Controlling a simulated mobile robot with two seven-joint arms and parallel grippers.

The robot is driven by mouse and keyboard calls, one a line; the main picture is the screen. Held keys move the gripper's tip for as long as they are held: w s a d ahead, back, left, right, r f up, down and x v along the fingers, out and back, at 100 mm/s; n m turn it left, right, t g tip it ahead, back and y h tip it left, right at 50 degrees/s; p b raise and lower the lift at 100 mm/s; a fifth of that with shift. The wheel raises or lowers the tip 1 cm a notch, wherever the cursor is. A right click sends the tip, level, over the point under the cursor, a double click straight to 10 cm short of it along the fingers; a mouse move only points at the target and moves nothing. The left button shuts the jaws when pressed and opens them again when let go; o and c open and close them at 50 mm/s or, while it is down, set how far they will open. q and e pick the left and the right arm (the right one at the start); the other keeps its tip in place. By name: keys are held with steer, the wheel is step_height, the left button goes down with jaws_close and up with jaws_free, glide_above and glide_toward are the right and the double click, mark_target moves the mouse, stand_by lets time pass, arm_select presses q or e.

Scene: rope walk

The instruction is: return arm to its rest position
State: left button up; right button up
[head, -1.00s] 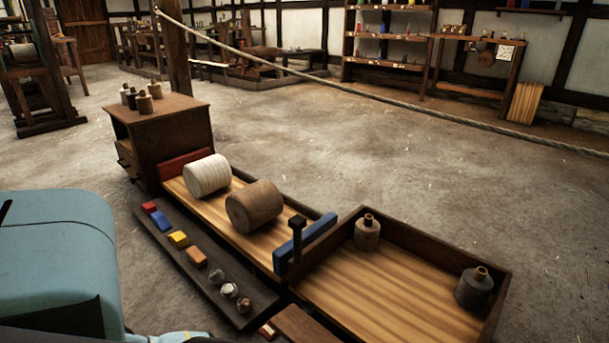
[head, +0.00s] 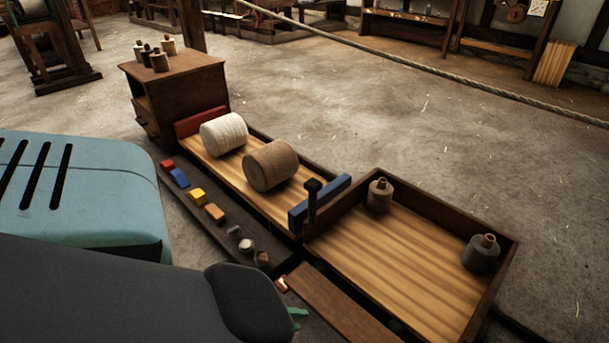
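My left arm comes in from the lower left as a dark grey link with a rounded end. Small green pieces of my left gripper (head: 298,316) show just past that end, low in the middle of the view. The arm hides the rest of the gripper, so its opening and anything between its fingers cannot be seen. The visible green part is left of a narrow brown board (head: 340,308) and below the dark strip of small blocks. My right gripper is not in view.
A wooden tray (head: 400,275) holds two bottle-like spools. A longer tray behind it holds a white roll (head: 223,133) and a brown roll (head: 270,165). A cabinet (head: 178,95) with small bottles stands at back left. A rope (head: 430,75) crosses above open floor.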

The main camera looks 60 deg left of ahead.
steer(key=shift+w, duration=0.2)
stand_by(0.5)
